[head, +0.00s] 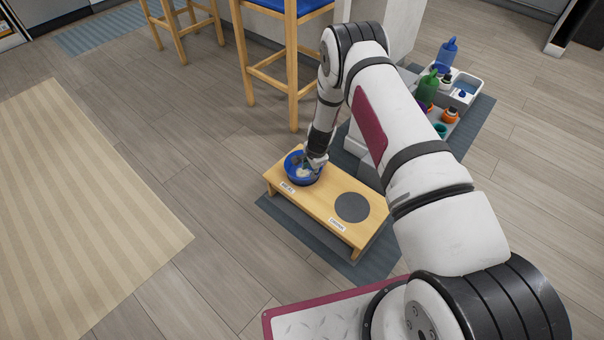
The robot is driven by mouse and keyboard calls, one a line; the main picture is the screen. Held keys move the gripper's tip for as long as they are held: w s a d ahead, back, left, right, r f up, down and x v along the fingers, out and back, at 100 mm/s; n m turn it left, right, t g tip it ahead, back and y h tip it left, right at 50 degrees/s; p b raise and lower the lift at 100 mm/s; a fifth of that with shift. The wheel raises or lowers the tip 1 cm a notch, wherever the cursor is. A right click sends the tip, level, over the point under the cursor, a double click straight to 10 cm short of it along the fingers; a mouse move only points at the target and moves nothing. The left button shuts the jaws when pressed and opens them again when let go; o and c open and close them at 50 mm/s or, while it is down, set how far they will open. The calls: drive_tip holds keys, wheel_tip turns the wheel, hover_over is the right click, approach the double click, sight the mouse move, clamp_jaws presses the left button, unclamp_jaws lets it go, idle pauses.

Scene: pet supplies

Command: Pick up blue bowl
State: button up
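The blue bowl (298,179) sits on the left end of a low wooden stand (318,201), above a small label. It has something pale inside. My gripper (313,163) reaches down from above at the bowl's right side, its tip over or at the rim. The fingers are small and partly hidden, so I cannot tell whether they are open, shut or touching the bowl.
A dark round spot (352,207) lies bare on the stand's right end. The stand rests on a grey-blue mat (375,262). A white caddy (465,90) with several bottles stands at right. Wooden stools (291,60) stand behind.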

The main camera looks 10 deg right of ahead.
drive_tip(key=b+x, duration=0.1)
drive_tip(key=x, duration=0.1)
drive_tip(key=b+x, duration=0.1)
drive_tip(key=x, duration=0.1)
drive_tip(key=d+b+x, duration=0.1)
drive_tip(key=x, duration=0.1)
drive_tip(key=shift+s+a+f, duration=0.1)
drive_tip(key=shift+s+f, duration=0.05)
drive_tip(key=shift+f, duration=0.75)
drive_tip(key=shift+r, duration=0.1)
drive_tip(key=shift+c, duration=0.4)
clamp_jaws()
